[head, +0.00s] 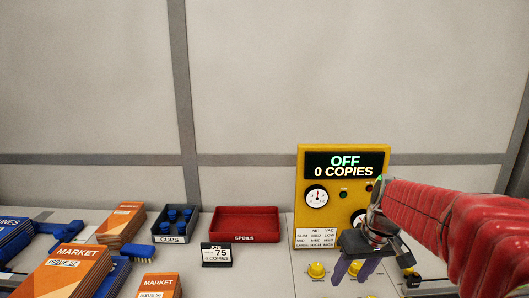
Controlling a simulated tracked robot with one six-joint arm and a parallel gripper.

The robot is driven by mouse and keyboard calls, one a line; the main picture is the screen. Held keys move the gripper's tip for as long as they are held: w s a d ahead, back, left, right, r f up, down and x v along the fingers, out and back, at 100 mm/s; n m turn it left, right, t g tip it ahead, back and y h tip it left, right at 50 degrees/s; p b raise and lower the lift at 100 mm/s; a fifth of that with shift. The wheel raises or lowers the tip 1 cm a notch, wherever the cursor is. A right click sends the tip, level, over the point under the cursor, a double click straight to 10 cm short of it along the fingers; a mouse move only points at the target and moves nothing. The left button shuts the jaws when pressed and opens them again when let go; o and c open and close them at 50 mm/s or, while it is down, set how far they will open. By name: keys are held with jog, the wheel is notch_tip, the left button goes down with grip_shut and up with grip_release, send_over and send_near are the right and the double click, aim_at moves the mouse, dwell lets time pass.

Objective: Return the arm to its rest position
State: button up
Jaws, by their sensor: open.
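My red-sleeved arm (433,215) reaches in from the right edge. My gripper (354,270) points down in front of the lower part of the yellow control panel (313,168). I cannot tell whether the fingers touch the panel's base. The gripper and arm hide part of the panel's lower right.
The panel display (345,166) reads OFF, 0 COPIES. The air above the counter at left is clear.

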jog(key=s+a+r+m+t, duration=0.1)
jog(key=s+a, duration=0.1)
jog(key=s, duration=0.8)
jog(key=s+a+r+m+t+h, duration=0.1)
jog(key=s+a+t, duration=0.1)
jog(key=s, duration=0.7)
jog(key=shift+s+a+r+h, duration=0.3)
jog(key=shift+s+a+r, duration=0.05)
jog(key=shift+a, duration=0.25)
jog(key=shift+c, duration=0.3)
